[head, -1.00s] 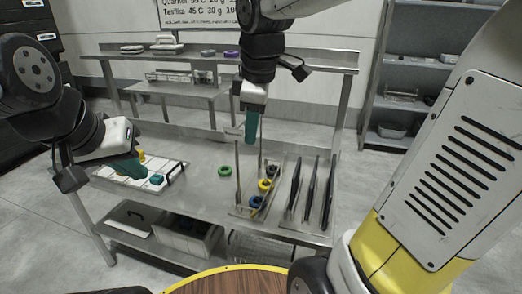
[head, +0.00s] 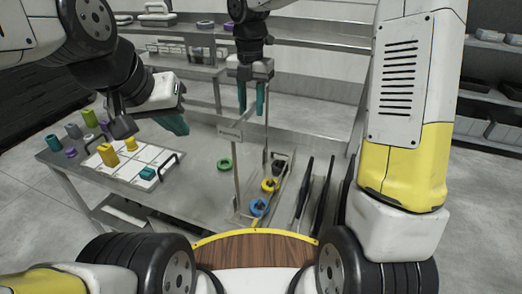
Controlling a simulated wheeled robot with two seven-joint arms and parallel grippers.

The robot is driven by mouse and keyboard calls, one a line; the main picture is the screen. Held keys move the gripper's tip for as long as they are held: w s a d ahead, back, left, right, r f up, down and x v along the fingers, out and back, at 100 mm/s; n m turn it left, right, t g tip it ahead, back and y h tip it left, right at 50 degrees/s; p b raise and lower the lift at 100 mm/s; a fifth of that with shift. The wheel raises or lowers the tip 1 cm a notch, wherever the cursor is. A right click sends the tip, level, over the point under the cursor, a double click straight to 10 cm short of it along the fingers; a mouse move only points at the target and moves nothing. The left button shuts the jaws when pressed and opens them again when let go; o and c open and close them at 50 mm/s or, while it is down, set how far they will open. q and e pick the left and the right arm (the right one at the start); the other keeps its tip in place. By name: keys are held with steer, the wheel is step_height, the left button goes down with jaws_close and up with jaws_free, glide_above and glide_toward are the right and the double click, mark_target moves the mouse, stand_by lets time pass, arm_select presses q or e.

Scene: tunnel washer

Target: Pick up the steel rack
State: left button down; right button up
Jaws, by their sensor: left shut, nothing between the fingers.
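The steel rack (head: 236,178) stands on the steel table, with two thin uprights and a long low base. Blue, yellow and dark rings lie along its base. A small plate joins the near upright at its top. My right gripper (head: 251,100) hangs above and behind the near upright, close to the top of the far one. Its two teal fingers point down, apart, with nothing seen between them. Whether it touches the rack I cannot tell. My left gripper (head: 174,122) is shut and empty, left of the rack and above the table.
A white tray (head: 118,172) with yellow and teal pieces lies left, beside several coloured cylinders. A green ring (head: 224,164) lies left of the rack. Dark long-handled tools (head: 322,195) stand close on its right. A raised shelf (head: 300,40) runs behind. Bare table lies around the green ring.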

mark_target(252, 113)
steer(key=shift+s+d+f, duration=0.1)
steer(key=shift+s+f, duration=0.1)
steer(key=shift+f, duration=1.75)
steer(key=shift+f, duration=0.25)
steer(key=shift+c, duration=0.4)
jaws_close()
steer(key=shift+r, duration=0.1)
